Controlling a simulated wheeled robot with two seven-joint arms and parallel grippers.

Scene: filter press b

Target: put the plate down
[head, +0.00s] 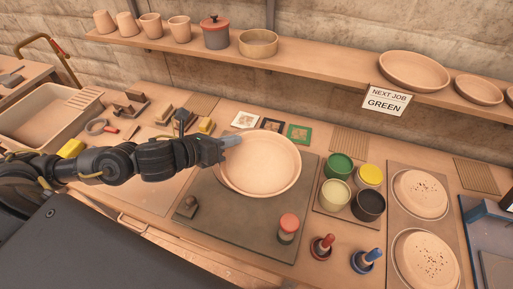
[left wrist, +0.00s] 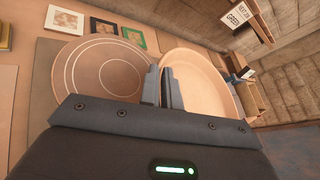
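The plate (head: 262,167) is a round, pale tan dish with a raised rim. My left gripper (head: 228,142) is at its upper-left rim, and in the left wrist view its fingers (left wrist: 162,88) are close together with the rim of the plate (left wrist: 205,92) between them. A tan disc with concentric rings (left wrist: 105,72) lies on the grey mat beside the plate in the left wrist view. In the head view the plate covers most of that disc. The plate appears raised above it; the exact gap cannot be told. My right gripper is not in view.
The grey mat (head: 225,222) holds a red-topped stamp (head: 288,227) and a small brown block (head: 187,206). Several paint pots stand right, beside two speckled plates (head: 420,193). Small framed pictures (head: 298,133) lie behind. A shelf above carries a sign reading "NEXT JOB GREEN" (head: 387,100).

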